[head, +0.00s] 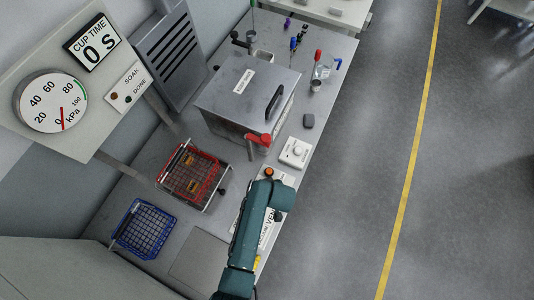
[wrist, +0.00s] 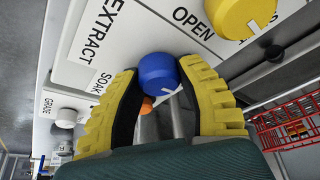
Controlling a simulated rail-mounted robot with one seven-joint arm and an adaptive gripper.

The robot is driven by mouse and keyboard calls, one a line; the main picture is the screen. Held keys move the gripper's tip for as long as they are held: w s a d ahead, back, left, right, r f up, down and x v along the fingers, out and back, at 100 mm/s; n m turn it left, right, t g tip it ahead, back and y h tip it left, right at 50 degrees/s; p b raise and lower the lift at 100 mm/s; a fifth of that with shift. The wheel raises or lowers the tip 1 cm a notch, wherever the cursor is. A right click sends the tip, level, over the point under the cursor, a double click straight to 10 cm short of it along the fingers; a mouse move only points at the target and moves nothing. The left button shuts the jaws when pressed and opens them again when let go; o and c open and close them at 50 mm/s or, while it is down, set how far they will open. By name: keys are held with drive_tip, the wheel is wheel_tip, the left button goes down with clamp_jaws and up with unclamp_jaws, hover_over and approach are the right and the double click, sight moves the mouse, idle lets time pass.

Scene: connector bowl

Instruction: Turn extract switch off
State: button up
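The extract switch is a round blue knob (wrist: 157,71) with a white pointer line, beside a white label reading EXTRACT (wrist: 100,28) in the wrist view. My gripper (wrist: 158,70) has its two yellow ridged fingers on either side of the knob. The fingertips appear to meet the knob's sides with no clear gap. In the head view my teal arm reaches over the panel at the bench's front edge and hides the blue knob and the fingers.
A yellow knob (wrist: 240,14) sits by the OPEN label (wrist: 196,18). An orange button (wrist: 147,106) and white GRADE knob (wrist: 66,118) are nearby. A red wire basket (head: 193,177), blue basket (head: 146,228) and grey lidded box (head: 240,92) stand on the bench.

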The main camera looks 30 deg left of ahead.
drive_tip(key=o, duration=0.4)
drive_tip(key=shift+o, duration=0.2)
drive_tip(key=v, duration=1.2)
